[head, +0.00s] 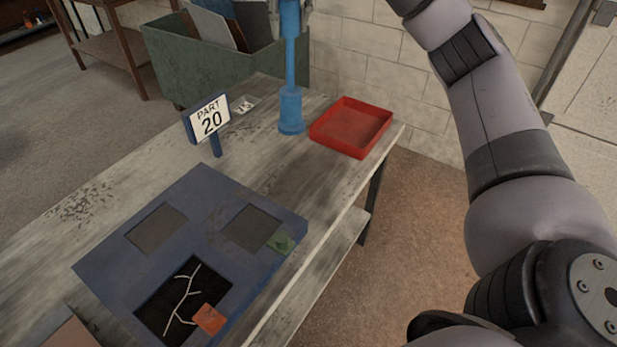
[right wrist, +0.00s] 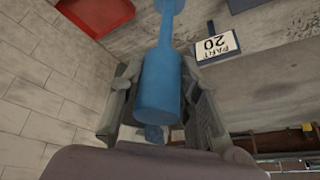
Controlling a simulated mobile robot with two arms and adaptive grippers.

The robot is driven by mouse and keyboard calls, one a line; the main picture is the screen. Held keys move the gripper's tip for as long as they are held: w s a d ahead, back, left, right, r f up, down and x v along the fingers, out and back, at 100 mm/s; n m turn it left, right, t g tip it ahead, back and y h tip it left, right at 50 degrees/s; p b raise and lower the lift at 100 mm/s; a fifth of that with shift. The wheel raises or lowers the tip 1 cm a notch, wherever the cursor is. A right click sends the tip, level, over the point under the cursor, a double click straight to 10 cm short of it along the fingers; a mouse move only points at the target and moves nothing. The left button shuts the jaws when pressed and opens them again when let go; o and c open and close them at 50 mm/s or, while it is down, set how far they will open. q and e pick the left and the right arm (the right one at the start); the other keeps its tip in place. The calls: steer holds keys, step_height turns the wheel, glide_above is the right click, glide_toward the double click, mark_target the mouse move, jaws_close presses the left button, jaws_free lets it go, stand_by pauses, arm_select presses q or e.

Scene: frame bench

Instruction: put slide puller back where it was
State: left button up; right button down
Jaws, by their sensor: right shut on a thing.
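The slide puller looks to be the blue tool (head: 290,62), with a thick handle, a thin rod and a thick lower end. It is upright over the far end of the bench, left of the red tray. I cannot tell whether its lower end touches the bench top. My right gripper (head: 290,6), at the top edge of the head view, is shut on the handle. In the right wrist view the fingers (right wrist: 163,88) sit on both sides of the blue handle (right wrist: 160,95). My left gripper is not in view.
A red tray (head: 363,106) stands at the bench's far right corner. A "PART 20" sign (head: 209,120) and a small numbered label (head: 244,105) stand left of the tool. A blue board (head: 196,223) with recesses lies nearer. A green bin (head: 190,70) is behind.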

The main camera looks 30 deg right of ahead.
steer(key=w+d+f+p, duration=0.1)
steer(key=d+f, duration=0.3)
steer(key=f, duration=1.8)
steer(key=shift+w+d+p, duration=0.2)
steer(key=shift+p, duration=0.6)
steer(key=shift+f, duration=0.1)
steer(key=c, duration=1.2)
jaws_free()
steer(key=shift+s, duration=0.1)
